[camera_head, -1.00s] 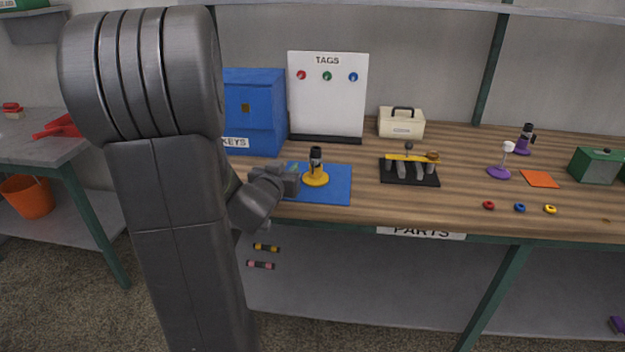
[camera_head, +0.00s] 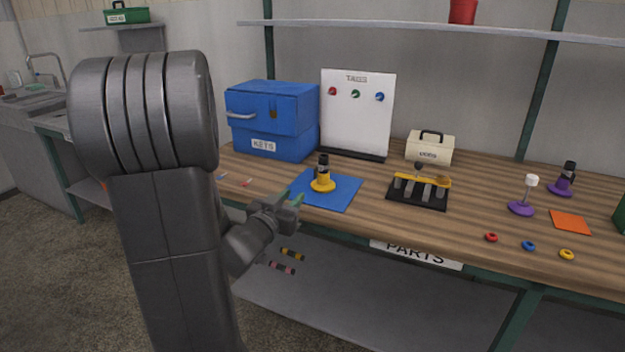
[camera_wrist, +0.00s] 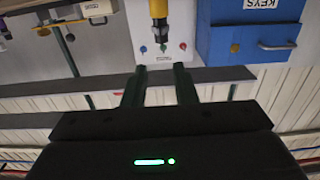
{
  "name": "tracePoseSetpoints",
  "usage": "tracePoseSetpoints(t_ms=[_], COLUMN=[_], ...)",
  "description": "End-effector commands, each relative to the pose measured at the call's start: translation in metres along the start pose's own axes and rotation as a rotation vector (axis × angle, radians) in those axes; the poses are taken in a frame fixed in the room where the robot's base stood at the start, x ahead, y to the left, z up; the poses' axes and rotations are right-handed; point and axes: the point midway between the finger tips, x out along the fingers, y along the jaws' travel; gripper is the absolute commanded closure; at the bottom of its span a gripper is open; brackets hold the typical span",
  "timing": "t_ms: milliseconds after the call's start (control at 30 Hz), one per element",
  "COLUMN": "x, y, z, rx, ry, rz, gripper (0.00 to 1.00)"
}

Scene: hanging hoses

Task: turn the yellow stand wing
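The yellow stand (camera_head: 323,185) has a round yellow base and a dark upright top, and stands upright on a blue mat (camera_head: 338,196). No separate wing can be made out on it at this size. My gripper (camera_head: 296,198) is at the mat's front left corner, left of and nearer than the stand. In the wrist view, which is upside down, the two fingers of my gripper (camera_wrist: 159,78) are apart with nothing held between them. There the yellow stand (camera_wrist: 158,10) shows at the top, its dark top end pointing down toward the gap, apart from the fingers.
Behind the mat stand a blue key cabinet (camera_head: 272,132) and a white tags board (camera_head: 357,110). To the right are a black rack (camera_head: 418,196) with a yellow bar, a purple stand (camera_head: 562,188) and small rings. Clear wood lies between mat and rack.

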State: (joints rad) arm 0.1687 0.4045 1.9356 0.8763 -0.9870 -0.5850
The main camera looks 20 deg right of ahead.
Motion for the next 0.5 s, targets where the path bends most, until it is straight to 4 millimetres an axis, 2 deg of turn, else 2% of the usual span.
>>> tracePoseSetpoints(t_ms=[167, 500], x=[0.019, 0.091], y=[0.001, 0.001], z=[0.001, 0.001], rx=[0.001, 0.0], ry=[0.0, 0.001], rz=[0.003, 0.002], gripper=[0.75, 0.75])
